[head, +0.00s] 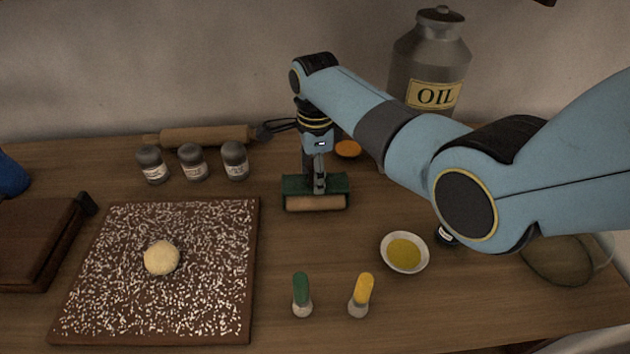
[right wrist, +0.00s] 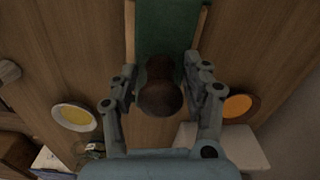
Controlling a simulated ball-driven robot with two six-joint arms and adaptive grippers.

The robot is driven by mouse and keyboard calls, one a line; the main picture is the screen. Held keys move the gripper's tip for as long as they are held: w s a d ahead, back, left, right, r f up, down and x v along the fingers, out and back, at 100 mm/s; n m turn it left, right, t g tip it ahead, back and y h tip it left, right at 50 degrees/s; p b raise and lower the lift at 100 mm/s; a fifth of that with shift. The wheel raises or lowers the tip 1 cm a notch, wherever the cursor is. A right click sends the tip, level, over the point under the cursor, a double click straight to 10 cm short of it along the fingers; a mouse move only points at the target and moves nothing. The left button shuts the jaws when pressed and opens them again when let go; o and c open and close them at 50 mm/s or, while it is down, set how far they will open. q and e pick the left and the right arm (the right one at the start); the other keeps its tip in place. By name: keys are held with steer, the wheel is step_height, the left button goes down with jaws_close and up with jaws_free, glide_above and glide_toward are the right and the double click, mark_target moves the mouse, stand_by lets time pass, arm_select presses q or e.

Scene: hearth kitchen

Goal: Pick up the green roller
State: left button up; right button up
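A green-topped block with a pale wooden underside (head: 316,203) sits on the counter below my right gripper (head: 319,178). In the right wrist view its green top (right wrist: 167,28) has wooden edges, and a dark brown round knob (right wrist: 160,95) stands up from it. My right gripper (right wrist: 160,75) is open, with one finger on each side of the knob and small gaps showing. A small upright piece with a green top (head: 301,288) and pale base stands at the front of the counter, apart from the gripper. My left gripper is not in view.
A yellow-topped piece (head: 361,290) stands near the green-topped one. A bowl of yellow contents (head: 404,252) lies to the right. A floured board (head: 92,290) bears a dough ball (head: 161,257). Several jars, a rolling pin (head: 205,136) and an oil can (head: 438,58) stand behind.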

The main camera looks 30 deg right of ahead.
jaws_close()
steer(key=shift+r, duration=0.1)
